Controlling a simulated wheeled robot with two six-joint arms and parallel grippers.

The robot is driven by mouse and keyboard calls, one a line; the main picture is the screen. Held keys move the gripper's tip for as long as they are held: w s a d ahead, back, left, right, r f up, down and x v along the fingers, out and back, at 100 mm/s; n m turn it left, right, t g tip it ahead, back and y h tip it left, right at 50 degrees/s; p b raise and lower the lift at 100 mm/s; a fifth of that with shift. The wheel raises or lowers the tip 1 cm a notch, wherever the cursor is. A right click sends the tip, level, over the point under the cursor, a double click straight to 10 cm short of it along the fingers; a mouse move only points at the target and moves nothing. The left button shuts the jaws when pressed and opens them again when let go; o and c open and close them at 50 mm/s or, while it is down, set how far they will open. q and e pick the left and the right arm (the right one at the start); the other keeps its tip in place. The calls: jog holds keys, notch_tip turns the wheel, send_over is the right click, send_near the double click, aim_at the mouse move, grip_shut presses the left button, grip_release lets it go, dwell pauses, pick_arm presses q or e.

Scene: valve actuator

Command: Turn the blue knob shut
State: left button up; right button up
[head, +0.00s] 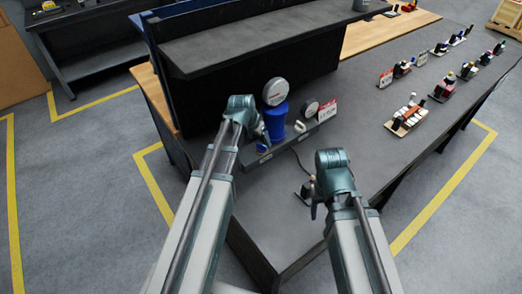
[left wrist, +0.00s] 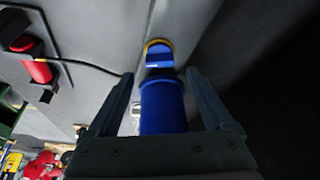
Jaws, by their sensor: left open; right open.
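The blue knob (head: 262,147) sits low at the left end of the dark valve fixture, beside an upright blue cylinder (head: 276,121). In the left wrist view, a blue knob-like part with a yellow rim (left wrist: 159,55) shows just past the fingertips, and the blue cylinder (left wrist: 162,106) lies between the fingers. My left gripper (head: 258,131) is open at the fixture, close to the cylinder and knob; it also shows in the left wrist view (left wrist: 160,76). I cannot tell whether the fingers touch either part. My right gripper (head: 313,204) is open and empty over the bench's front part.
A round gauge (head: 275,91) tops the cylinder, with a red-and-white tag (head: 327,110) to its right. A raised shelf (head: 250,40) stands behind. Several small kits stand farther right; bench between (head: 365,130) is clear.

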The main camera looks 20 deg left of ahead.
aim_at(260, 145)
pick_arm(q)
jog(key=b+x, duration=0.3)
jog(key=x, duration=0.1)
jog(key=shift+w+d+f, duration=0.1)
jog(key=shift+w+f, duration=0.05)
jog(key=shift+f, duration=0.15)
pick_arm(e)
notch_tip(260, 145, down, 4)
jog(key=shift+f, duration=0.2)
pick_arm(q)
jog(key=shift+c, duration=0.3)
pick_arm(e)
jog(key=shift+r, duration=0.1)
pick_arm(q)
grip_shut()
jog(key=shift+m+g+h, duration=0.4)
jog(key=shift+m+h, duration=0.4)
jog(key=shift+m, duration=1.5)
jog(key=shift+o, duration=0.3)
grip_release()
jog(key=shift+r, duration=0.1)
